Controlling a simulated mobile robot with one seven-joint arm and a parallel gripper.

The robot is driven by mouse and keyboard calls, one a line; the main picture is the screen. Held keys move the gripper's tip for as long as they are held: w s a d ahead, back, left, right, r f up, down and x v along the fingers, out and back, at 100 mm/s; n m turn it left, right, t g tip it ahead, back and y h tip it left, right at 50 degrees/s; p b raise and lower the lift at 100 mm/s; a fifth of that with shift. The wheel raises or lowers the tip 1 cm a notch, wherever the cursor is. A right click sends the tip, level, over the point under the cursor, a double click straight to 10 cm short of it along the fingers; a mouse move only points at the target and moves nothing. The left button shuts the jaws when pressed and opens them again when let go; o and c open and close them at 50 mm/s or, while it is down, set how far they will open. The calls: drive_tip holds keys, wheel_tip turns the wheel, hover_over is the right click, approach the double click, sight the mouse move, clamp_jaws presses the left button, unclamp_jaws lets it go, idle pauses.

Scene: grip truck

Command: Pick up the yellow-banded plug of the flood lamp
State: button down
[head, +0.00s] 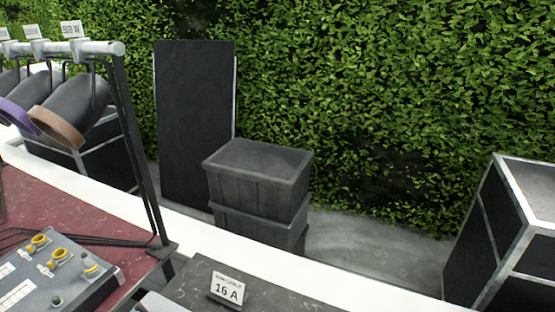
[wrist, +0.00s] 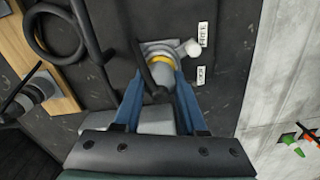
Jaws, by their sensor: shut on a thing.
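In the wrist view the plug (wrist: 158,69) has a grey body and a yellow band, and it sits at a metal fitting on a dark panel. My gripper (wrist: 158,82) has blue fingers, one on each side of the plug, and is shut on it. A black cable crosses in front of the plug and hides part of it. A lever with a white knob (wrist: 193,48) points right from the fitting, between two small white labels. The head view shows neither my gripper nor this plug. Hanging lamps (head: 75,105) show there at the upper left.
In the wrist view, a coiled black cable (wrist: 58,35) and another dark connector (wrist: 38,92) lie left. The head view shows a grey box with yellow-ringed sockets (head: 60,270), a 16 A sign (head: 227,289), stacked dark crates (head: 258,180) and a metal-edged case (head: 500,235).

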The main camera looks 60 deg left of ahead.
wheel_tip(320, 180, up, 12)
drive_tip(key=shift+f+p, duration=0.15)
drive_tip(key=shift+p, duration=0.25)
wheel_tip(320, 180, up, 5)
drive_tip(key=p, duration=0.6)
wheel_tip(320, 180, down, 2)
drive_tip(key=shift+f+b, duration=0.1)
drive_tip(key=shift+b, duration=0.3)
